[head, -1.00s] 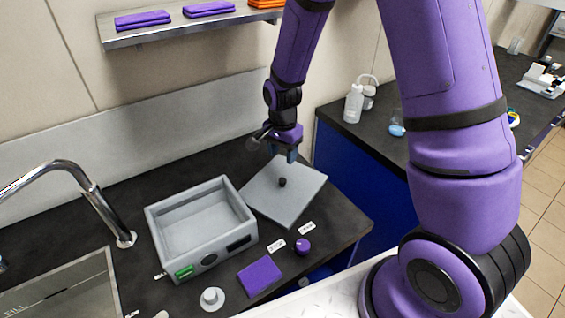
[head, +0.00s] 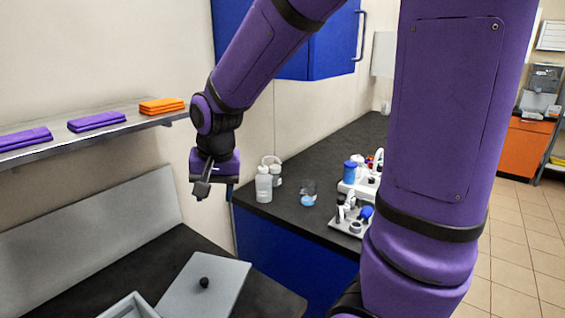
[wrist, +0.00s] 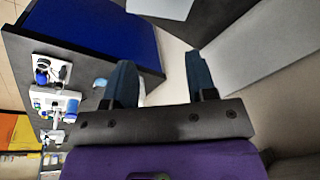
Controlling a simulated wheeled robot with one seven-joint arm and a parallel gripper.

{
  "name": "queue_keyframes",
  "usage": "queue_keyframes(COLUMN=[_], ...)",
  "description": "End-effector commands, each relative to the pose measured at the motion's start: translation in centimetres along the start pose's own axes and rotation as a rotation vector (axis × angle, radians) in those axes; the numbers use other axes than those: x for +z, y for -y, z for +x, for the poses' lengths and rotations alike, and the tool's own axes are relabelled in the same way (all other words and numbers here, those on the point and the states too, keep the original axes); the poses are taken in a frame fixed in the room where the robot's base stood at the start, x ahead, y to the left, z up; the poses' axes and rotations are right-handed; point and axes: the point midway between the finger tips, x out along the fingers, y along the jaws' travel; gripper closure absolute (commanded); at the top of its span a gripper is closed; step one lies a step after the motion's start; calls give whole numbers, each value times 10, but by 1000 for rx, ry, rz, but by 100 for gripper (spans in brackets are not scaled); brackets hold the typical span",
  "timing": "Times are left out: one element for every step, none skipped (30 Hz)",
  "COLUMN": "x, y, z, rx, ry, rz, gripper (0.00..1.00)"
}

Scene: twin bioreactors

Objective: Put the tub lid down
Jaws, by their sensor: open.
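A pale panel edge at the top of the wrist view may be the lid. My gripper (head: 201,190) is raised well above the lid, apart from it, near the wall. In the wrist view its two blue fingers (wrist: 162,80) are spread with nothing between them.
A shelf (head: 95,130) with purple and orange folded cloths is on the left wall. A second dark counter (head: 330,175) over blue cabinets holds a white bottle (head: 264,184), a beaker (head: 308,193) and racks (head: 352,215). A blue wall cabinet (head: 325,45) hangs above.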

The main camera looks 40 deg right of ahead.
Motion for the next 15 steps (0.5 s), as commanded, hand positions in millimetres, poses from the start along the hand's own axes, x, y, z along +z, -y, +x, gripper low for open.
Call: queue_keyframes(x=[5,8,12,16,20,24,28,33,38,43,47,53,58,64,70], y=[-6,-10,-15,-19,-23,-28,-32,-36,-41,-46,-50,-55,-60,-64,-69], z=[-16,-24,-35,-42,-50,-60,-67,-73,-82,-88,-94,-102,-107,-113,-119], rx=[-13,-18,-24,-28,-32,-37,-41,-43,-47,-49,-51,-53,-54,-55,-56], ry=[-21,-30,-42,-51,-60,-74,-84,-93,-107,-117,-128,-142,-152,-163,-178], rz=[-31,-52,-81,-104,-126,-156,-177,-199,-227,-249,-272,-301,-323,-344,-373], gripper=[48,48,48,48,48,48,48,48,48,48,48,48,48,48,48])
